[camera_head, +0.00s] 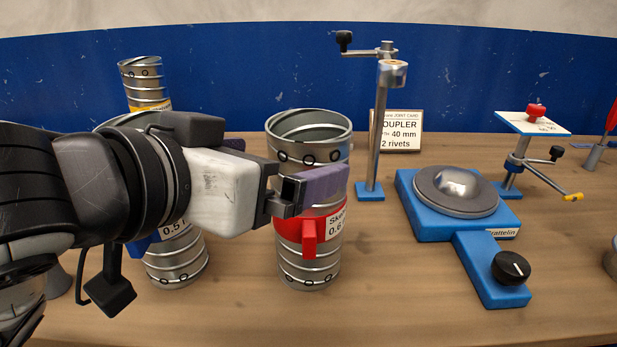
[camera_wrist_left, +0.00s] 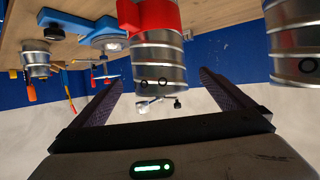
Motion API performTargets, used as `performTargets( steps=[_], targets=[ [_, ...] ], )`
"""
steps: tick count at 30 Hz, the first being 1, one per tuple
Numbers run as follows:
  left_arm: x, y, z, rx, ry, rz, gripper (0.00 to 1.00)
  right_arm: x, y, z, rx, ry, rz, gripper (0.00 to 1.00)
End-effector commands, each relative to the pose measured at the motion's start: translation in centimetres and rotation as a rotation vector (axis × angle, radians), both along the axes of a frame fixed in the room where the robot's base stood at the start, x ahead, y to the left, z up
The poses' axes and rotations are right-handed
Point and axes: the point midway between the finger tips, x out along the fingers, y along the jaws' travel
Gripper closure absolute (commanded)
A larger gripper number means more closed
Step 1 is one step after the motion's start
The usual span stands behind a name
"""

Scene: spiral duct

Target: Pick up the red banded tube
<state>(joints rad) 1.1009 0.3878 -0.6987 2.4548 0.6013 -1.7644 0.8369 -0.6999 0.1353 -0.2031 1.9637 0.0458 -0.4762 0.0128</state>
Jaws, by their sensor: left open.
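The red banded tube (camera_head: 308,275) is a ribbed metal cylinder with an open top, standing upright on the table. It has a red band with a white label and a red tab. My left gripper (camera_head: 313,172) is open at the tube's upper part, just above the red band. One purple finger pad crosses in front of the tube; the other is mostly hidden behind it. In the left wrist view, which is upside down, the tube (camera_wrist_left: 158,62) shows between the two spread fingers (camera_wrist_left: 162,82). Contact cannot be told. My right gripper is not in view.
A blue-banded metal tube (camera_head: 178,262) stands left, partly behind my left arm. A taller post with a crank (camera_head: 376,140), a card (camera_head: 402,131), a blue turntable base (camera_head: 430,222) with a knob and a small clamp stand (camera_head: 515,165) are right. Bare table lies in front.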

Motion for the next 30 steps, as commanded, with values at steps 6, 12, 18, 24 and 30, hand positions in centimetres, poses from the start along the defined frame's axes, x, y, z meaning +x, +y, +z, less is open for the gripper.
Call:
performTargets(
  steps=[6, 12, 18, 24, 30],
  targets=[
    [0.0, -0.3, 0.3, 0.007, 0.004, -0.008, 0.0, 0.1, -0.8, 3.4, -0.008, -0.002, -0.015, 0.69],
    [0.6, -1.0, -1.1, 0.01, 0.002, -0.018, 0.0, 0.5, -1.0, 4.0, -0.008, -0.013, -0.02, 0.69],
    [1.9, -1.7, -1.6, 0.009, -0.002, -0.019, 0.0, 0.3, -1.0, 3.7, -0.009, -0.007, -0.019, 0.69],
    [4.1, -2.4, -2.6, 0.011, -0.001, -0.017, 0.0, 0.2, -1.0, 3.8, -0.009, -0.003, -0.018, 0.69],
    [6.0, -3.5, -3.5, 0.01, -0.001, -0.019, 0.0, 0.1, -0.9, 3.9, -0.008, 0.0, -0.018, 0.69]
  ],
)
